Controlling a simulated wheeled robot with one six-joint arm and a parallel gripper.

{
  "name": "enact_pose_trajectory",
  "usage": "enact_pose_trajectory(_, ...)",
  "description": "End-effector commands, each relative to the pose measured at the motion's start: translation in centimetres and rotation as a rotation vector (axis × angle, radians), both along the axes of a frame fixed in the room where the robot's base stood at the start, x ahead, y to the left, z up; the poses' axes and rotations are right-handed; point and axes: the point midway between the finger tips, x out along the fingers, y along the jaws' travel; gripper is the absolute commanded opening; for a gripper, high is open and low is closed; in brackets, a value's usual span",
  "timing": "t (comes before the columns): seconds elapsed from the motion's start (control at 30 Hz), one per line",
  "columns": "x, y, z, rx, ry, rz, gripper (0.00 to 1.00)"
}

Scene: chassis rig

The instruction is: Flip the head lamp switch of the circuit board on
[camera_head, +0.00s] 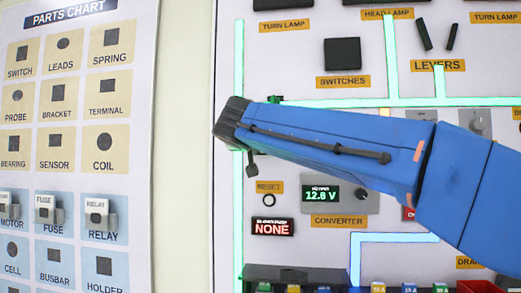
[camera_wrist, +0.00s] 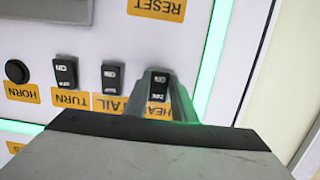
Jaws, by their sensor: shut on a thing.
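The head lamp switch (camera_wrist: 158,86), a small black rocker, shows in the wrist view above the partly covered orange HEAD label (camera_wrist: 160,112). My gripper (camera_wrist: 160,106) is shut on it, with its grey fingertips at the lower part and sides of the switch. Whether the rocker is on or off cannot be told. In the head view, my blue arm reaches in from the right, and my gripper (camera_head: 232,120) is at the left side of the circuit board (camera_head: 300,60), hiding the switch. The head lamp plate (camera_head: 387,14) is at the top of the board.
In the wrist view, the tail switch (camera_wrist: 111,76), the turn switch (camera_wrist: 65,71) and the round horn button (camera_wrist: 17,71) stand in a row left of the head switch. A glowing green strip (camera_wrist: 212,60) runs to its right. A parts chart (camera_head: 70,120) hangs left of the board.

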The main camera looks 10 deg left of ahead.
Motion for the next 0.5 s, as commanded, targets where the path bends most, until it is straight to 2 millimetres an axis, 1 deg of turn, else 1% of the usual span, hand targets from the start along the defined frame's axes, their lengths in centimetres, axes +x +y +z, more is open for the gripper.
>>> enact_pose_trajectory(0.2,0.04,-0.08,-0.23,-0.003,-0.081,0.000,0.01)
enact_pose_trajectory(0.5,0.06,-0.01,-0.25,-0.002,-0.099,0.003,0.01)
